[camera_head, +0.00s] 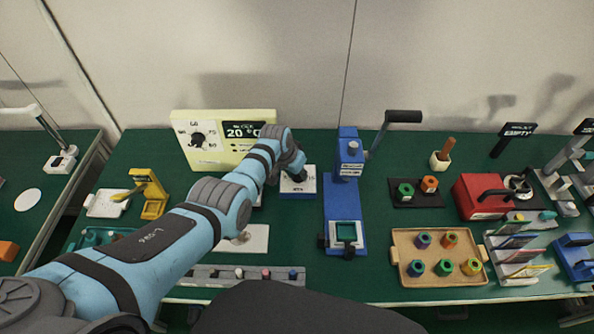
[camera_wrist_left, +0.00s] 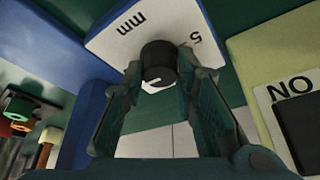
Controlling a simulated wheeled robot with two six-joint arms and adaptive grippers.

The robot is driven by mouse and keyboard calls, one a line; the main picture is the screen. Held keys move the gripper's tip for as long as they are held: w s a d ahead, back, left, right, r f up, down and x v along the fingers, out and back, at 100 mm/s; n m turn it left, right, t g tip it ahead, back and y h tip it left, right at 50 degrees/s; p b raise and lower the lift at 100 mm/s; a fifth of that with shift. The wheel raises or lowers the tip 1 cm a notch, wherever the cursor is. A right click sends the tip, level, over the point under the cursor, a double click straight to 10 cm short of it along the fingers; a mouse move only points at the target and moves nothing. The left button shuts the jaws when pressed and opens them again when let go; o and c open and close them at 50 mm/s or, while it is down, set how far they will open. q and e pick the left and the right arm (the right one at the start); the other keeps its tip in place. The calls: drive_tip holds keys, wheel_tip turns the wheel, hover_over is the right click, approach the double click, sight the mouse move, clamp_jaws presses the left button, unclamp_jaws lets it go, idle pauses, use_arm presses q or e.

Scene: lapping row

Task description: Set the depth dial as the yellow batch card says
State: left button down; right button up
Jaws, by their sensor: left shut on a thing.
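The depth dial is a black knob (camera_wrist_left: 158,58) on a white plate (camera_wrist_left: 112,36) marked "mm" and "5" in the left wrist view. In the head view its white-topped, blue-based box (camera_head: 298,187) stands mid-table, partly hidden by my left arm. My left gripper (camera_wrist_left: 160,66) is shut on the knob, one finger on each side. In the head view the gripper (camera_head: 294,172) is over the box. A pale mark shows on the knob; its exact setting is unclear. I cannot make out a yellow batch card. My right gripper is not in view.
A cream control panel (camera_head: 183,150) with a dial and display stands behind my left arm. A blue lever press (camera_head: 336,212) stands close right of the box. A tan tray (camera_head: 403,239) of coloured nuts and a red machine (camera_head: 475,199) are farther right.

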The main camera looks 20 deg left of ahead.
use_arm(q)
drive_tip(key=c, duration=1.3)
unclamp_jaws()
drive_tip(key=shift+s+r, duration=0.1)
drive_tip(key=shift+r, duration=0.45)
drive_tip(key=v, duration=1.1)
drive_tip(key=shift+s+a+f, duration=0.1)
drive_tip(key=shift+a, duration=0.05)
